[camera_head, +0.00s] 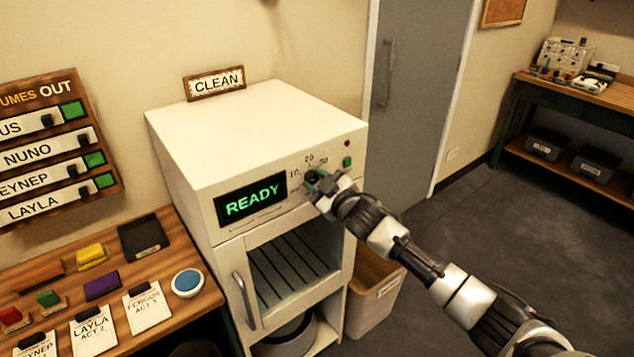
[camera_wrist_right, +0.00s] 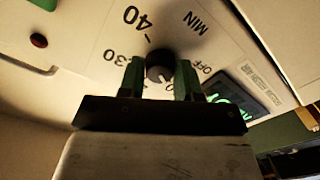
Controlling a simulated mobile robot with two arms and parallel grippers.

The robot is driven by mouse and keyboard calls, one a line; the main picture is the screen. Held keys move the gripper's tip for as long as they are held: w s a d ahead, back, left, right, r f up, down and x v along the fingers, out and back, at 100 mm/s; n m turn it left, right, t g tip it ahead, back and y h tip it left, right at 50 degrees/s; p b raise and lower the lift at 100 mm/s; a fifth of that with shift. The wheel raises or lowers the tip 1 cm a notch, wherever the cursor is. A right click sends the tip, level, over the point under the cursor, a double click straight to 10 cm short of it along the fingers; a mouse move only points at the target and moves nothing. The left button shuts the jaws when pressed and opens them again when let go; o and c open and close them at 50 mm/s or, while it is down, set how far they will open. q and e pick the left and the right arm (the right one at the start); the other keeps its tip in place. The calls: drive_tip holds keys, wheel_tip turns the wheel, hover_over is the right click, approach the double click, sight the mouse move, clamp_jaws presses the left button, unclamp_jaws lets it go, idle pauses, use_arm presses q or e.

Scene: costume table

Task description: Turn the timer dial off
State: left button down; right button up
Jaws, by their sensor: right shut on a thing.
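The dark timer dial (camera_head: 311,176) is on the upper front panel of the white cabinet (camera_head: 262,125), right of the green READY display (camera_head: 252,201). My right gripper (camera_head: 320,183) reaches it from the lower right and partly hides it. In the right wrist view, the round dial (camera_wrist_right: 159,66) sits between the two green fingertips of my right gripper (camera_wrist_right: 160,78), which is shut on it. The marks 30, 40, MIN and OFF show around the dial. I cannot tell which mark it points to. My left gripper is not in view.
A green button (camera_head: 347,162) and red light (camera_head: 347,143) are right of the dial. The cabinet's door handle (camera_head: 243,300) is lower left. A wooden table (camera_head: 150,265) with cards and coloured blocks stands at left. A bin (camera_head: 372,295) stands right of the cabinet.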

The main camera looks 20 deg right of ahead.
drive_tip(key=n, duration=0.5)
drive_tip(key=shift+f+n, duration=0.1)
drive_tip(key=shift+n, duration=0.2)
drive_tip(key=n, duration=0.6)
idle(0.4)
drive_tip(key=o, duration=0.9)
drive_tip(key=b+v, duration=0.2)
drive_tip(key=v, duration=0.8)
drive_tip(key=shift+s+d, duration=0.15)
drive_tip(key=shift+s, duration=0.25)
